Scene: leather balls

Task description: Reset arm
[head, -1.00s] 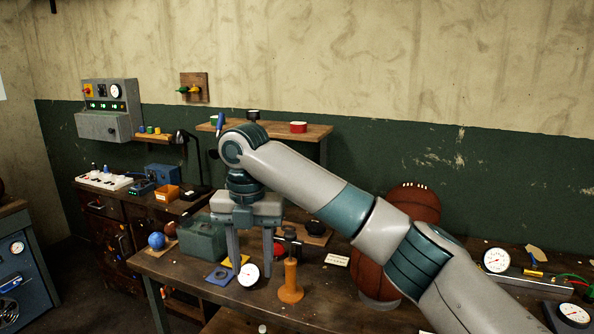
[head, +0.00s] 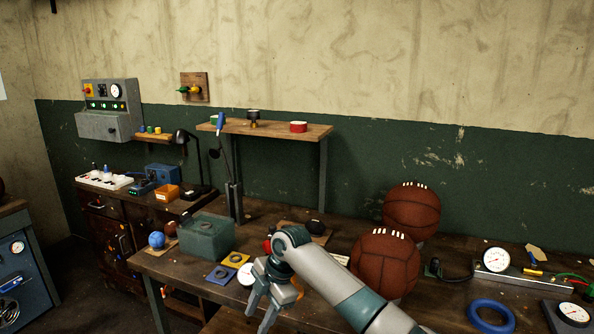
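My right arm comes in from the lower right and reaches over the front of the workbench (head: 222,291). My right gripper (head: 258,317) points down near the bench's front edge. Its two fingers are apart with nothing seen between them. A white dial gauge (head: 244,274) lies just behind it, partly hidden by the gripper. An orange item (head: 298,284) shows only in part behind the arm. Two brown leather balls, a front one (head: 385,265) and a rear one (head: 411,208), rest on the bench right of the gripper, apart from it. My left gripper is not in view.
A green metal box (head: 204,238) and blue (head: 220,275) and yellow (head: 236,259) squares lie left of the gripper. A blue ring (head: 491,316) and a gauge assembly (head: 497,260) lie at the right. A raised wooden shelf (head: 270,129) stands behind.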

